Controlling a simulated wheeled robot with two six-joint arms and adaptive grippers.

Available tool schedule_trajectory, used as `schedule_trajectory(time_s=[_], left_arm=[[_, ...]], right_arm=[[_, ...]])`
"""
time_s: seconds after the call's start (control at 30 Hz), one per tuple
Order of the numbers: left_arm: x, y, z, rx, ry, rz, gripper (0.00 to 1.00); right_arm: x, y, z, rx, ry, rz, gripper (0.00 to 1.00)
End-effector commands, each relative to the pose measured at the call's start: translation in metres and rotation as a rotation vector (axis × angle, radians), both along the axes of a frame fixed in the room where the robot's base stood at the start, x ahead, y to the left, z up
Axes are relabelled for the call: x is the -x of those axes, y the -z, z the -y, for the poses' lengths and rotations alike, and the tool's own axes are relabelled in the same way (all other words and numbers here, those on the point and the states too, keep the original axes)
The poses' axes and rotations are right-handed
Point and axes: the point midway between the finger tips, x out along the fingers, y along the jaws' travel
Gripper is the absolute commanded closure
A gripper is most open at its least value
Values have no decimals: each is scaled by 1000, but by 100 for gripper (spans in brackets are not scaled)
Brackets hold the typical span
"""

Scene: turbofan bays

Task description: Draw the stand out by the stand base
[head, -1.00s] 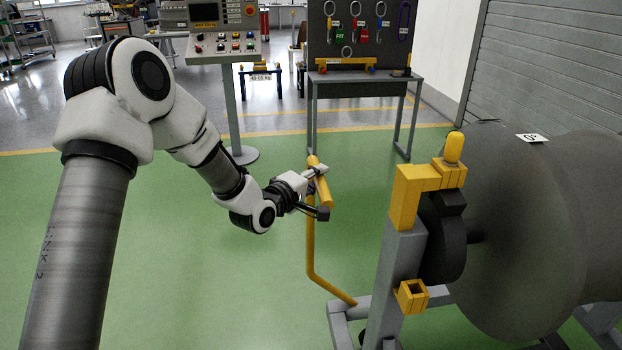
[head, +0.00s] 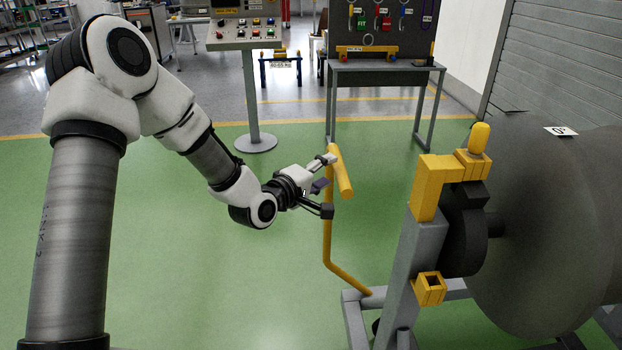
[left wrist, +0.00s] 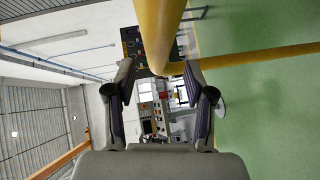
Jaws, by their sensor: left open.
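The stand is a grey frame with a grey base (head: 356,325) at the bottom of the head view. A yellow handle with a crossbar (head: 341,172) rises from the base on a bent post (head: 327,240). My left gripper (head: 325,185) is open, just left of the crossbar. In the left wrist view its two fingers (left wrist: 160,75) are spread and empty, with the yellow handle (left wrist: 160,30) ahead of their tips. I cannot tell whether a fingertip touches the handle. A large dark drum (head: 550,230) is mounted at the stand's upright (head: 412,265). My right gripper is not in view.
A grey table (head: 385,68) with a tool board stands behind the handle. A control console (head: 245,38) on a pedestal stands at the back left. A grey shutter wall (head: 570,60) is at the right. Green floor (head: 190,270) is clear left of the stand.

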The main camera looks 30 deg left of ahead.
Motion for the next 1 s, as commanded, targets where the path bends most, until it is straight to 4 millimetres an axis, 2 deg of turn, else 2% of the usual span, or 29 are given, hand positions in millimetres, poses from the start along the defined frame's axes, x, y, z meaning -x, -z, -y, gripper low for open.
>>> schedule_trajectory(time_s=[0.03, 0.13, 0.3, 0.43, 0.9, 0.97, 1.0], left_arm=[[14, -3, -2, 10, -1, 1, 46], [41, -6, -5, 12, -1, 0, 46], [67, -9, -9, 6, -1, -1, 46], [74, -10, -9, 2, 3, -1, 46], [74, -9, -9, 1, 3, -3, 46], [75, -3, -9, 1, 2, -16, 46], [76, 6, -8, -3, 4, -39, 46]], right_arm=[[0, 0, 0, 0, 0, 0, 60], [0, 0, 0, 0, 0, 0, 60], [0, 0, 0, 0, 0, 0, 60], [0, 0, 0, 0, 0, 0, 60], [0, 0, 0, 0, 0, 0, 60], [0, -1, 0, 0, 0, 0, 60], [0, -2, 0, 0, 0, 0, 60]])
